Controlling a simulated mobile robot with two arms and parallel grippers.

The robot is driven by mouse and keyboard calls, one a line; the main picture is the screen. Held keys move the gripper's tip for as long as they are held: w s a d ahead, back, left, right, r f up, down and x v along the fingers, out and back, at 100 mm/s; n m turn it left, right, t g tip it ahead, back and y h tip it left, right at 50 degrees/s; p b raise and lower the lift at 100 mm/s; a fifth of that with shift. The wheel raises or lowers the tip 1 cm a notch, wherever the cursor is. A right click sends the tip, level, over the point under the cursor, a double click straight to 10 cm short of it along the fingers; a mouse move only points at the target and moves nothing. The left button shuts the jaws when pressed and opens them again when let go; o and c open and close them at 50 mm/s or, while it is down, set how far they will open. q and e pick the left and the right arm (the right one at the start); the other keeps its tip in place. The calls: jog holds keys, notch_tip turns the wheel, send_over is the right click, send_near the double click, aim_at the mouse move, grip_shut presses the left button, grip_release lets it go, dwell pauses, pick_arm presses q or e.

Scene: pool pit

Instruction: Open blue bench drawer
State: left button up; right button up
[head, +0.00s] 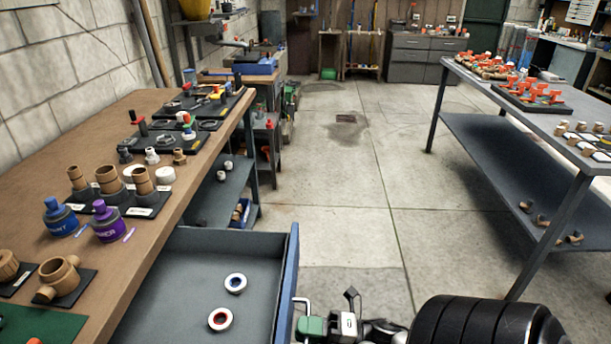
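The blue bench drawer (289,290) is pulled well out from under the wooden-topped bench (130,180) at the left. Its blue front faces right and its grey inside is visible. A roll with a blue centre (235,283) and a roll with a red centre (220,319) lie in it. A silver bar handle shows on the drawer's outer side. My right gripper (330,325) is low, just right of the drawer front, close to the handle. Its fingertips are not clear, so I cannot tell whether it grips the handle. My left gripper is not in view.
Bottles, including a purple one (108,222), and pipe fittings stand on the bench top. A grey table (560,120) with red-handled valves stands at the right, above a lower shelf. Concrete floor (340,210) between them is clear. Grey cabinets (425,55) stand at the back.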

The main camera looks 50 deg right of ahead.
jog(key=shift+o, duration=1.3)
jog(key=shift+s, duration=0.1)
jog(key=b+v, duration=0.1)
jog(key=v, duration=0.9)
jog(key=shift+s+d, duration=0.2)
jog(key=shift+d, duration=0.1)
